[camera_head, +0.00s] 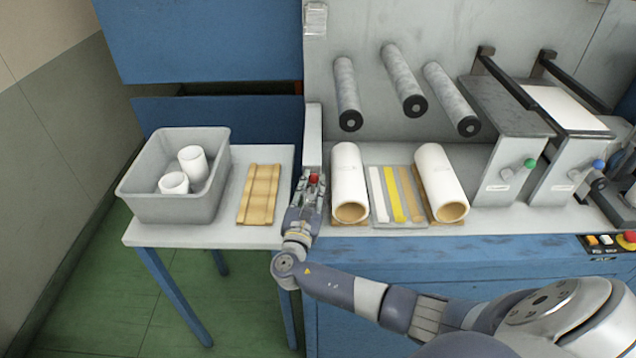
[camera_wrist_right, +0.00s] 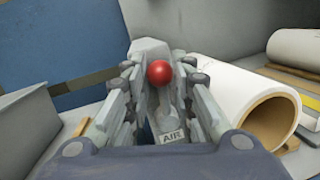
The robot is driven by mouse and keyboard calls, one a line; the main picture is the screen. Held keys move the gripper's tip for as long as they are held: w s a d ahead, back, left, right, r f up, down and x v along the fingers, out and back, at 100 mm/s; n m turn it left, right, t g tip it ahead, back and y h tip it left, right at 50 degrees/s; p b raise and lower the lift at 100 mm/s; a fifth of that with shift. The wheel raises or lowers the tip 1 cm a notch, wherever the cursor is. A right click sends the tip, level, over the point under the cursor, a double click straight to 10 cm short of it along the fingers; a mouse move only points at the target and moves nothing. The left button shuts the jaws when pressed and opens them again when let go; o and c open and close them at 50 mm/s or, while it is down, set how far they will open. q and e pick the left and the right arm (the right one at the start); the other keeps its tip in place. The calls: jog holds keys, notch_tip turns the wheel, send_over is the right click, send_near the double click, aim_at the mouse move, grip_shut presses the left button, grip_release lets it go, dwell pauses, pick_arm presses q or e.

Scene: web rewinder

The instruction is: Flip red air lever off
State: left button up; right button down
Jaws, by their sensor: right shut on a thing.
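The red air lever's ball knob (camera_head: 314,178) shows at the tips of my right gripper (camera_head: 310,184) in the head view, at the machine's left edge. In the right wrist view the red knob (camera_wrist_right: 159,72) sits between the fingers of my right gripper (camera_wrist_right: 158,85). The fingers are closed in around the lever, and its stem is mostly hidden. My left gripper is in neither view.
A white roll (camera_head: 349,170) lies just right of my right gripper; it also shows in the wrist view (camera_wrist_right: 240,85). Left are a wooden cradle (camera_head: 260,194) and a grey bin (camera_head: 180,205) with two white rolls on a side table (camera_head: 215,236). Green and blue knobs sit farther right.

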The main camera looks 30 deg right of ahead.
jog(key=shift+w+a+f+n+t+y+p, duration=0.25)
jog(key=shift+w+a+f+n+t+y, duration=0.25)
jog(key=shift+n, duration=1.3)
jog(key=shift+w+a+f+n+t+y+p, duration=0.1)
jog(key=shift+w+a+f+n+t+p, duration=0.4)
jog(key=shift+n, duration=1.3)
jog(key=shift+w+a+r+n+t+y+b, duration=0.1)
jog(key=shift+a+n+t+y, duration=0.2)
jog(key=shift+a+n, duration=1)
jog(key=shift+d+f+n, duration=0.1)
jog(key=shift+d+n, duration=0.35)
jog(key=shift+n, duration=0.15)
jog(key=c, duration=1.3)
grip_release()
jog(key=shift+c, duration=0.2)
jog(key=v, duration=1.2)
jog(key=shift+s, duration=0.1)
